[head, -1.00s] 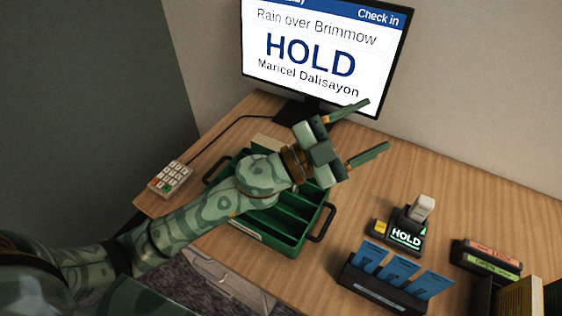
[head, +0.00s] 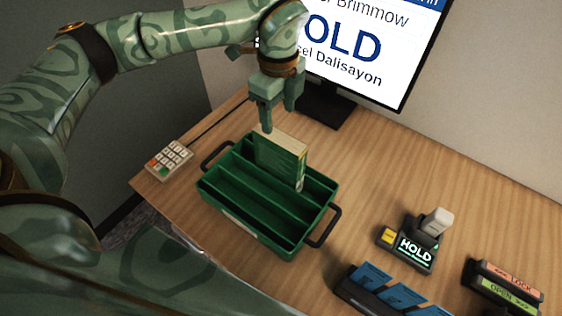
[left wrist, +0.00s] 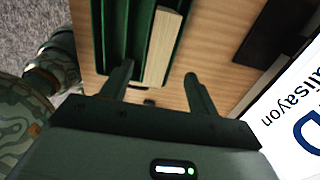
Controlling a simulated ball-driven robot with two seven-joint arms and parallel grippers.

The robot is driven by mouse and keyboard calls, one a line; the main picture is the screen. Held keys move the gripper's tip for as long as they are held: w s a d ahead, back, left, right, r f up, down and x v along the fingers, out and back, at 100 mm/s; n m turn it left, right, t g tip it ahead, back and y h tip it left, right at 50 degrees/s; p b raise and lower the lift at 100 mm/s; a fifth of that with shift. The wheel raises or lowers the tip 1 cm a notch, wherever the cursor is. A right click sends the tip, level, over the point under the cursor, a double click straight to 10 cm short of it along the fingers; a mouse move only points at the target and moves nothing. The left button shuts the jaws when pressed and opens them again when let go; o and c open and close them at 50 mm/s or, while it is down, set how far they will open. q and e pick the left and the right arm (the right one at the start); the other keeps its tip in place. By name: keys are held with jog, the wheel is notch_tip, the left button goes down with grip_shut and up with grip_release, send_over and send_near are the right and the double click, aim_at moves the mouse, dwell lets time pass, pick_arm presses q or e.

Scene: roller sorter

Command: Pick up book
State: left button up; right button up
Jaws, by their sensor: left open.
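The green book (head: 280,160) with cream pages stands upright in the back compartment of the green crate (head: 222,201). Its upper part rises above the crate wall. My left gripper (head: 277,118) is open and empty, pointing down just above the book's back left end. In the left wrist view, the book's pale page edge (left wrist: 163,45) runs up between the lines of the two open fingers (left wrist: 160,72). I cannot tell whether the fingers reach down past its top edge. My right gripper is out of view.
A monitor (head: 385,60) reading HOLD stands behind the crate. A keypad (head: 170,159) lies left. To the right are a scanner on a HOLD stand (head: 405,247), a holder of blue cards (head: 375,279) and LOCK/OPEN labels (head: 508,284). The desk's right middle is clear.

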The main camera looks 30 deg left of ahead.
aim_at(280, 137)
pick_arm(q)
notch_tip(280, 137, down, 5)
jog(key=shift+f+b, duration=0.1)
jog(key=shift+b, duration=0.25)
notch_tip(280, 137, down, 5)
jog(key=shift+s+d+f+b, duration=0.1)
jog(key=shift+d+b, duration=0.05)
jog(key=shift+b, duration=0.6)
grip_shut()
